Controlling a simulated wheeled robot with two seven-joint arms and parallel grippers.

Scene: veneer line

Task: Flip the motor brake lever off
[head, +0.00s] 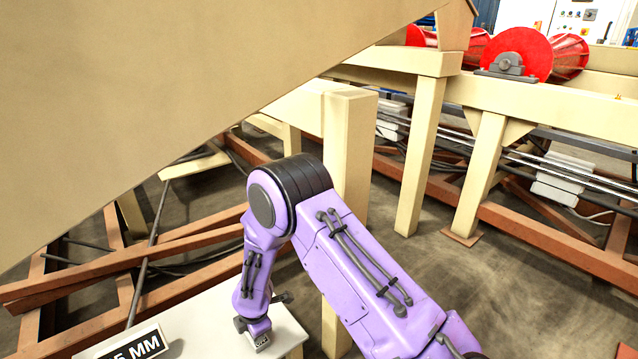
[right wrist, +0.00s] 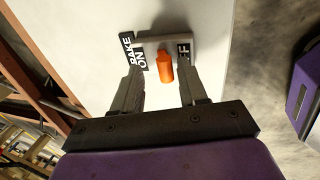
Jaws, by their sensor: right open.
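The brake lever shows an orange handle (right wrist: 165,70) in the right wrist view, in front of a grey bracket (right wrist: 160,39) on a white surface. A black "BRAKE ON" label (right wrist: 133,53) is on its left and a small, partly hidden label ending in "F" (right wrist: 184,52) on its right. My right gripper (right wrist: 160,84) is open, with one finger on each side of the orange handle; I cannot tell if either touches it. In the head view my right gripper (head: 254,329) points down at the white panel, and the handle is hidden there. My left gripper is out of view.
The white panel (head: 220,325) carries a "5 MM" sign (head: 135,346). A large beige slanted panel (head: 150,90) fills the upper left. A beige post (head: 348,140) stands close behind my right arm. Red rollers (head: 520,52) are at the upper right.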

